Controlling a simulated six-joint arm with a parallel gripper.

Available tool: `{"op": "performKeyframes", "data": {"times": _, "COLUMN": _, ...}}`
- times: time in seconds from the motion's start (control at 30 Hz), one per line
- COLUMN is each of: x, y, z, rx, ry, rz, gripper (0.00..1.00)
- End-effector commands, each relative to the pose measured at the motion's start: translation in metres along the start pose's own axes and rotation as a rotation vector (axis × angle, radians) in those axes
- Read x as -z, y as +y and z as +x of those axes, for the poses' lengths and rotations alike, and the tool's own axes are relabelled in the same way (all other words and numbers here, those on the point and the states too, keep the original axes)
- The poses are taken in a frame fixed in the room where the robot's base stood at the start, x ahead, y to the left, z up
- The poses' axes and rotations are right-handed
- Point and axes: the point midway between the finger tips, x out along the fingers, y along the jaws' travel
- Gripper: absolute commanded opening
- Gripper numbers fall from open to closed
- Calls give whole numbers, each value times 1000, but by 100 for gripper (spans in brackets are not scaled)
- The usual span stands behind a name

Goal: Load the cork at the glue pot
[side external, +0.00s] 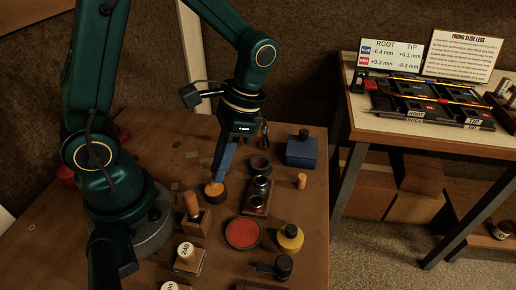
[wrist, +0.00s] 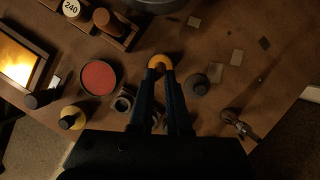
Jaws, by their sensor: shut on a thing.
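In the wrist view the fingers (wrist: 160,73) are close together with a small brownish piece between the tips.
Bench behind the pot looks fairly open.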

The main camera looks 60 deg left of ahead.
Motion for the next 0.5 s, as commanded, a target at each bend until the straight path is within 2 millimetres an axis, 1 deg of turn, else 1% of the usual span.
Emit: {"op": "performKeyframes", "data": {"times": 0.5, "x": 2, "y": 0, "z": 5, "rx": 0, "ry": -2, "rz": 0, "gripper": 0}}
